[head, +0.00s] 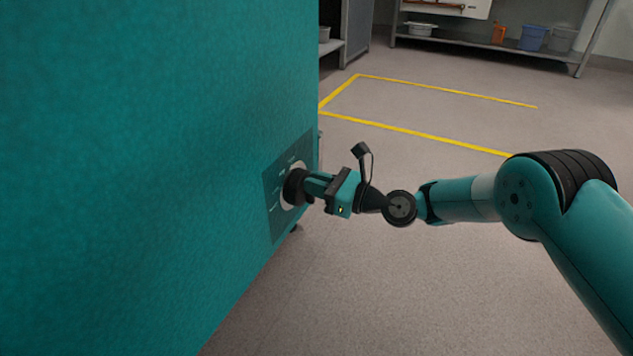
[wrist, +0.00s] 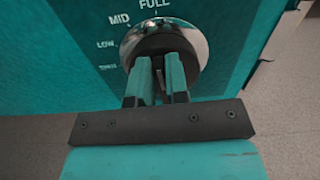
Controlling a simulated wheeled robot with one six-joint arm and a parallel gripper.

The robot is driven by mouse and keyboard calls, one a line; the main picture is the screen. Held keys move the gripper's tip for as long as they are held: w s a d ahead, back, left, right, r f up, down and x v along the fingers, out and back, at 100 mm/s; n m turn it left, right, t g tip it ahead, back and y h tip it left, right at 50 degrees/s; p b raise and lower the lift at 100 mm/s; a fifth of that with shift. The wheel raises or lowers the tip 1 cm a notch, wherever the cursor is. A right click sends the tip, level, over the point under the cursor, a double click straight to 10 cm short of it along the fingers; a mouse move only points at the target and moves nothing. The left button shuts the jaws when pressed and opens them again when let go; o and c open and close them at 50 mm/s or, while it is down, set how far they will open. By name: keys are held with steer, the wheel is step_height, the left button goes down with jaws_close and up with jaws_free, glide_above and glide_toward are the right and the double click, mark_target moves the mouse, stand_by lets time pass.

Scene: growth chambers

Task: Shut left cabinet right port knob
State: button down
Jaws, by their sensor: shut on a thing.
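The port knob (head: 296,187) is a dark round knob on a pale ring, set in a darker panel on the side of the teal cabinet (head: 160,150). In the wrist view the knob (wrist: 163,42) sits inside a shiny metal ring (wrist: 194,45) with the labels MID and FULL beside it, LOW below MID, and a fainter lowest word. My gripper (head: 308,188) reaches the knob from the right. In the wrist view the two fingers of my gripper (wrist: 160,72) are shut on the knob. The fingers hide the knob's lower part, and I cannot tell where its pointer stands.
Open grey floor (head: 420,280) lies right of the cabinet, with yellow tape lines (head: 430,135) on it. A metal shelf (head: 480,45) with a blue bin (head: 533,37) and an orange container (head: 498,33) stands at the back. A grey rack (head: 355,35) stands behind the cabinet.

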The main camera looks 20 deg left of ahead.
mark_target(300, 197)
steer(key=n+p, duration=0.1)
steer(key=n, duration=0.2)
steer(key=s+n+p, duration=0.1)
steer(key=n, duration=0.2)
steer(key=s+f+n+p, duration=0.1)
steer(key=n, duration=0.1)
steer(key=shift+n+p, duration=0.4)
steer(key=n, duration=0.3)
steer(key=f+n, duration=0.1)
steer(key=shift+s, duration=0.25)
steer(key=shift+f+n, duration=0.2)
steer(key=shift+n, duration=0.9)
steer(key=shift+f+n, duration=0.2)
steer(key=shift+n, duration=0.9)
steer(key=c, duration=1.1)
jaws_free()
steer(key=shift+d+p, duration=0.1)
steer(key=shift+p, duration=0.25)
